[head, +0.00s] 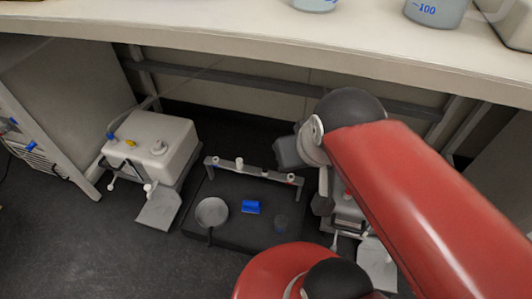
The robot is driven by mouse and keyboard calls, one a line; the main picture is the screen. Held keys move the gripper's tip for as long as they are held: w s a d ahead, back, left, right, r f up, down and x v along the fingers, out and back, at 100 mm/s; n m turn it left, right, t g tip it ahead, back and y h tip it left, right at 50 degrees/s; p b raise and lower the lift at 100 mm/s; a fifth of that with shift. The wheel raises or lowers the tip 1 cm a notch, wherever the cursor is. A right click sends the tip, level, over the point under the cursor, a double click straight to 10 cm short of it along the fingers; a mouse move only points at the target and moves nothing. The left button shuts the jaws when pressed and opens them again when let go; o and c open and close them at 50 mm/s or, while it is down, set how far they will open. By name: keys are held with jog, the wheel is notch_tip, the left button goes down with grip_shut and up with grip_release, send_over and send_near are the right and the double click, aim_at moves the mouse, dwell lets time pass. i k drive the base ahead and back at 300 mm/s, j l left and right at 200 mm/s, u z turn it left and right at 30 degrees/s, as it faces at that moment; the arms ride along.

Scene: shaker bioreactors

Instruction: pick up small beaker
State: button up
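A small, dark, see-through vessel (281,223) that looks like a small beaker stands on a black platform (228,237) on the floor below the bench. It is faint against the dark surface. Two more beakers show on the bench top, both cut by the top edge: one marked 100 (430,13) at the right and one (315,4) near the middle. My red arm reaches in from the right. My gripper (323,205) hangs down below the grey wrist, right of the small vessel and apart from it in the picture. Its fingers are too small and partly hidden to read.
On the black platform are a round grey pan-like dish (211,212), a blue block (251,208) and a grey bar (256,172) with knobs along the back. A white box device (150,140) stands left. The bench edge (200,40) runs overhead. Open floor lies front left.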

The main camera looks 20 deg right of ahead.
aim_at(280, 222)
jog(key=j+z, duration=0.35)
jog(key=j, duration=0.25)
jog(key=j+z, duration=0.35)
jog(key=j, duration=0.25)
jog(key=k+j+z, duration=0.15)
jog(key=j+z, duration=0.25)
jog(key=j, duration=0.15)
